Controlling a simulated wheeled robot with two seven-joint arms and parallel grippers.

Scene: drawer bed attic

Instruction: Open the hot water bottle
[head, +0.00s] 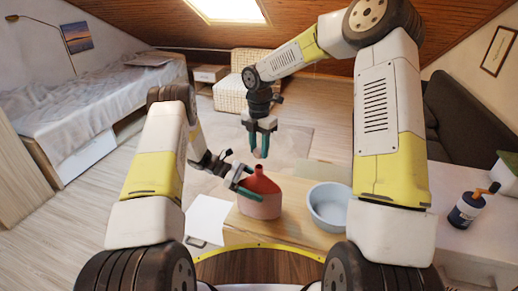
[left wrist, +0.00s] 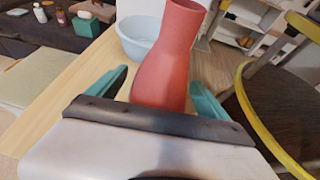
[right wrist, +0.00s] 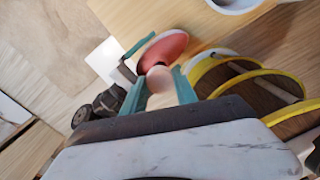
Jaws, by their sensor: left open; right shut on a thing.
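The red hot water bottle (head: 262,196) stands upright on the wooden table, and its neck top looks open in the left wrist view (left wrist: 176,50). My left gripper (head: 245,181) is open beside the bottle, with the bottle's body between its spread fingers in its wrist view (left wrist: 158,88); contact cannot be told. My right gripper (head: 260,146) is above the bottle, clear of the neck. In the right wrist view its fingers (right wrist: 160,88) are shut on a pale round stopper (right wrist: 159,80), with the red bottle (right wrist: 165,45) beyond it. The stopper is hardly visible in the head view.
A light blue bowl (head: 329,207) stands on the table (head: 285,232) right of the bottle. A dark pump bottle (head: 466,212) stands on a white surface at the right. A bed (head: 90,100) is at the left and a dark sofa (head: 465,125) at the right. The floor behind is mostly clear.

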